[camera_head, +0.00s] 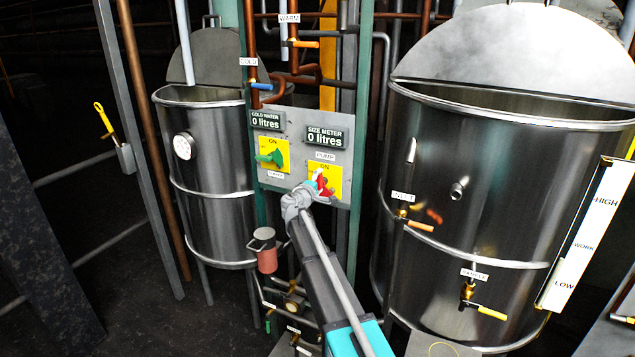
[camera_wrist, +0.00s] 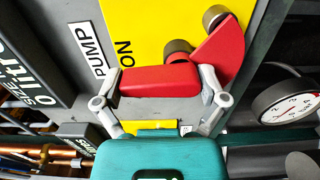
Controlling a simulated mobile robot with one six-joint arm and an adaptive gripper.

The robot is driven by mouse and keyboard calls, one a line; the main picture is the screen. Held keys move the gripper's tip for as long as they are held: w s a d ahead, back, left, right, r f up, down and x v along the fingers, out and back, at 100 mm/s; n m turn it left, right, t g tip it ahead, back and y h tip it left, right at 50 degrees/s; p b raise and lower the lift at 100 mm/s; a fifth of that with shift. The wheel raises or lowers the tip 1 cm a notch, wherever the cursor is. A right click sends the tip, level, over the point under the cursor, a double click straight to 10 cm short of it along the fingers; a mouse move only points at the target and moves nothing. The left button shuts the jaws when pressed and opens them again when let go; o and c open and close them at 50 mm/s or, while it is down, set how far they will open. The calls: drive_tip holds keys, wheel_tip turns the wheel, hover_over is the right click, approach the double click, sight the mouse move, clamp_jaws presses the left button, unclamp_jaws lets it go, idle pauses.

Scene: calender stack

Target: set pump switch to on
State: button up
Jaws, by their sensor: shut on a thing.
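The red pump switch (camera_head: 327,188) is on a yellow plate (camera_head: 334,173) marked ON, under a PUMP label (camera_head: 325,155), on the grey panel. In the wrist view the red handle (camera_wrist: 158,81) of the switch lies between the two fingers of my gripper (camera_wrist: 162,86), one finger at each end of it. The red wedge-shaped part (camera_wrist: 222,52) shows beyond it. In the head view my gripper (camera_head: 312,187) is at the switch and hides part of it. I cannot tell the switch's exact setting.
A green switch (camera_head: 270,157) is on another yellow plate left of the pump switch. Displays above read 0 litres. Metal tanks stand left (camera_head: 215,150) and right (camera_head: 440,170) of the panel. A red can (camera_head: 267,258) hangs below it, and pipes with valves run nearby.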

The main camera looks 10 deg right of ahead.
drive_tip(key=shift+w, duration=0.1)
drive_tip(key=o, duration=0.8)
drive_tip(key=shift+s+a, duration=0.35)
drive_tip(key=shift+s, duration=0.25)
drive_tip(key=v, duration=1)
drive_tip(key=shift+s+a, duration=0.25)
